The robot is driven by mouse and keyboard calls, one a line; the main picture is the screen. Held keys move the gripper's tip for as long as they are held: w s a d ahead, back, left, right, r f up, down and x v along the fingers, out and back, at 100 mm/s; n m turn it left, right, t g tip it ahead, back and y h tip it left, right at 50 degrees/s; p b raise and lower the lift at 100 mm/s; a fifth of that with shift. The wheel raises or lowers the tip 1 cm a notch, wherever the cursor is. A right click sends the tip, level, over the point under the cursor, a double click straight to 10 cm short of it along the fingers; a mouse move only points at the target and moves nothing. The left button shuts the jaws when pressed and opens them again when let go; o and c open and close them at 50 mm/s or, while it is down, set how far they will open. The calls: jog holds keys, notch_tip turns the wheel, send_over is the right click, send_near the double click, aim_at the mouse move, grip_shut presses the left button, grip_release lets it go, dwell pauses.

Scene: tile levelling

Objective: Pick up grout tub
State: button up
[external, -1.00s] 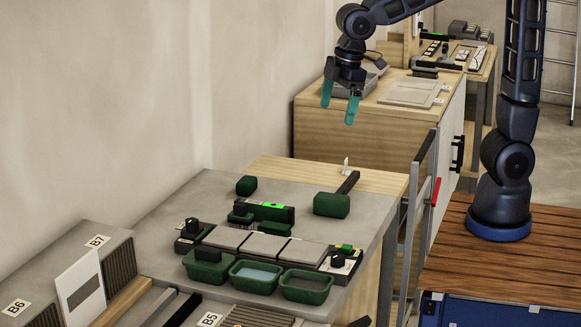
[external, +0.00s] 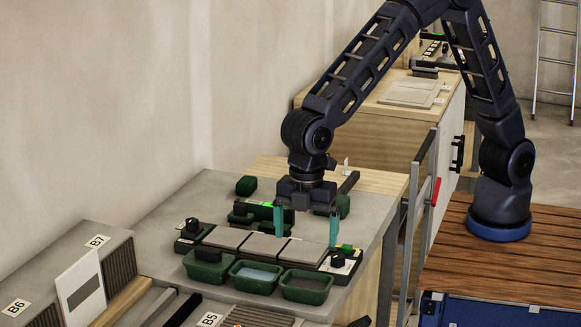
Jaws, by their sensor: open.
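Three green tubs stand in a row at the front of the grey worktop: a left tub (external: 205,270) with a black piece on it, a middle tub (external: 254,285) with pale bluish contents, and a right tub (external: 305,294) with dull grey-green contents. I cannot tell from the picture which one is the grout tub. My gripper (external: 306,241) is open and empty, with its teal fingers pointing down and spread apart. It shows above and behind the right tub, over the tile row. Its exact height is unclear.
Grey tiles (external: 265,247) lie in a row just behind the tubs. A green level (external: 261,207) and a mallet (external: 343,207), partly hidden by my gripper, lie farther back. Boxes labelled B6 and B7 are at left.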

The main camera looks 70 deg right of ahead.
aim_at(307, 275)
notch_tip(307, 275, down, 11)
jog(key=shift+s+a+f, duration=0.1)
jog(key=shift+s, duration=0.05)
dwell(0.6)
jog(key=shift+c, duration=0.4)
jog(key=c, duration=0.7)
